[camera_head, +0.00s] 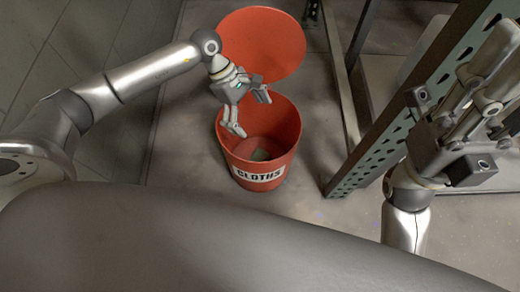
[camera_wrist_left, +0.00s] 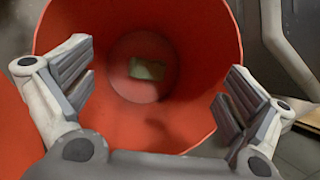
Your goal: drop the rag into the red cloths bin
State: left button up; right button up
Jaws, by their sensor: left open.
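The red cloths bin (camera_head: 258,172) stands on the floor with a white label reading CLOTHS. Its round lid (camera_head: 262,45) is tipped open at the back. A small grey-green cloth, seemingly the rag (camera_head: 261,154), lies on the bin's floor; it also shows in the left wrist view (camera_wrist_left: 147,68). My left gripper (camera_head: 249,113) is over the bin's mouth, its fingers spread wide and empty, pointing down into it. The bin's red wall (camera_wrist_left: 195,60) surrounds the cloth in the wrist view. My right gripper (camera_head: 485,85) is at the upper right; its finger gap is not clear.
A grey-green perforated metal rack post (camera_head: 420,115) rises right of the bin, with more rack frame behind. My right arm is close to that post. The concrete floor (camera_head: 185,150) left of the bin is clear.

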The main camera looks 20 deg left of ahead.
pick_arm(q)
jog(key=v, duration=0.9)
jog(key=shift+r, duration=0.2)
jog(key=shift+f, duration=0.1)
